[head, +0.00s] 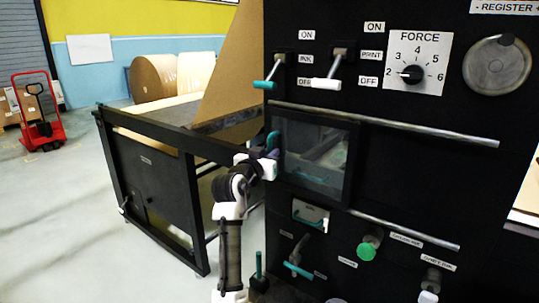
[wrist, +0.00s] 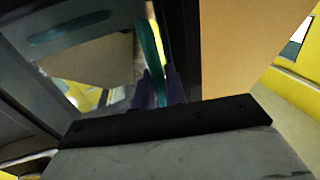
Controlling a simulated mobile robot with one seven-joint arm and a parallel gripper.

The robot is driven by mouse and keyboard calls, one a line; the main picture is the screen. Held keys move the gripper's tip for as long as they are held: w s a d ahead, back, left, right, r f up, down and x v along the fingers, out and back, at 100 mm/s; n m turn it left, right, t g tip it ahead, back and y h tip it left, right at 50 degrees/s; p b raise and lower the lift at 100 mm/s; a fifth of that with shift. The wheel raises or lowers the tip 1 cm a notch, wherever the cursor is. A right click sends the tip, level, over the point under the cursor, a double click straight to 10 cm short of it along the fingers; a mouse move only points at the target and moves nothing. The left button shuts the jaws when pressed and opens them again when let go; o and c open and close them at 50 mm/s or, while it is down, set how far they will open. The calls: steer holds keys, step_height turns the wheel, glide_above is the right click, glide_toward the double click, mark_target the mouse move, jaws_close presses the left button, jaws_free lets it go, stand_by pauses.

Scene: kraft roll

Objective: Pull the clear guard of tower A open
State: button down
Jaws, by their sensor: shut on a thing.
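The clear guard (head: 315,157) is a dark-framed see-through panel on the black machine front, at the left end of two metal rails. Its teal handle (head: 272,141) stands upright at its left edge. My gripper (head: 268,157) is at that handle, shut on it. In the wrist view the purple fingertips (wrist: 157,90) close around the lower part of the teal handle (wrist: 151,45), with the clear panel (wrist: 85,45) behind to the left. The exact finger contact is partly hidden in the head view.
Teal and white levers (head: 265,84) (head: 327,84) and a force dial (head: 412,74) sit above. A green knob (head: 366,251) and a teal-handled valve (head: 298,270) sit below. A black frame (head: 160,180) stands left.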

steer(key=s+d+p, duration=0.1)
steer(key=s+d, duration=0.6)
steer(key=d, duration=0.3)
steer(key=s+d+p, duration=0.1)
steer(key=s+d, duration=0.7)
steer(key=d, duration=0.3)
steer(key=shift+s+d+p, duration=0.2)
steer(key=shift+s+p, duration=0.1)
steer(key=c, duration=1.5)
jaws_free()
steer(key=shift+c, duration=0.2)
steer(key=shift+s+a, duration=0.1)
steer(key=shift+s, duration=0.05)
